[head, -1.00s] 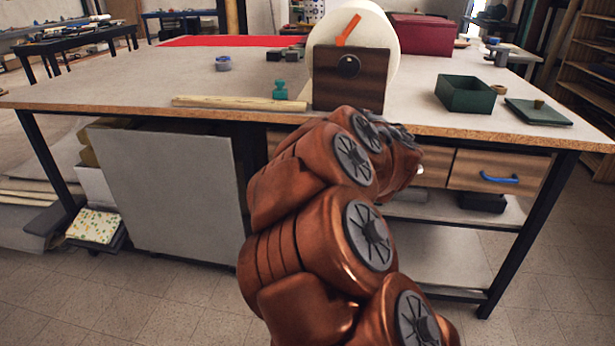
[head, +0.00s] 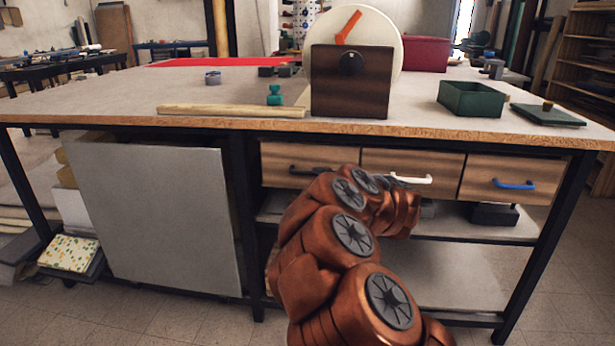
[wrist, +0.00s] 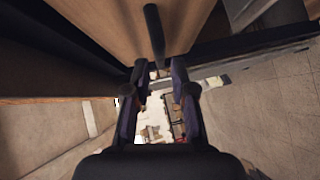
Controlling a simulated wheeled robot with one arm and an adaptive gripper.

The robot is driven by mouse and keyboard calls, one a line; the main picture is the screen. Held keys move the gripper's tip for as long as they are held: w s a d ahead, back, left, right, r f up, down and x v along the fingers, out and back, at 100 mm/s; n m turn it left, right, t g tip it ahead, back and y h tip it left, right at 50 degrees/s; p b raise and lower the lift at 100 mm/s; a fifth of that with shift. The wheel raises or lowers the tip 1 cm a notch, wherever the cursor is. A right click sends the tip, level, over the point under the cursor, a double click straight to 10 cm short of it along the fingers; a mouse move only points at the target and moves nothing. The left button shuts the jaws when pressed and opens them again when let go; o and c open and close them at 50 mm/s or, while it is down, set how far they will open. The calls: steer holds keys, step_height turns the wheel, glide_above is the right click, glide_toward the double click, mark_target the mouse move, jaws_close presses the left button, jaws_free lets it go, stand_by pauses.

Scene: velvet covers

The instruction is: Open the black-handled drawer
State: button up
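The black-handled drawer (head: 283,158) is the left one of three wooden drawers under the workbench. Its front looks flush with the others, so it appears closed. Its black handle (head: 303,171) shows in the head view, its right end partly covered by my arm. In the wrist view a dark bar that looks like this handle (wrist: 154,32) runs down from the top, its lower end near the gap between my fingertips. My gripper (wrist: 160,70) is open, with nothing between its fingers. Contact with the handle cannot be told. The arm hides my gripper in the head view.
The middle drawer has a white handle (head: 411,179), the right one a blue handle (head: 514,184). A grey panel (head: 155,215) stands left of the drawers. A lower shelf (head: 470,225) lies beneath them. A dial box (head: 350,85) and green box (head: 471,99) stand on the bench.

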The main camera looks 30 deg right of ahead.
mark_target(311, 174)
steer(key=shift+w+a+f+b, duration=0.1)
steer(key=shift+w+f+b, duration=0.1)
steer(key=shift+w, duration=0.7)
steer(key=shift+w+a+f+b, duration=0.1)
steer(key=shift+w+b, duration=0.1)
steer(key=shift+w, duration=0.7)
steer(key=shift+w+a+f+b, duration=0.1)
steer(key=shift+w+b, duration=0.1)
steer(key=shift+w, duration=0.7)
jaws_close()
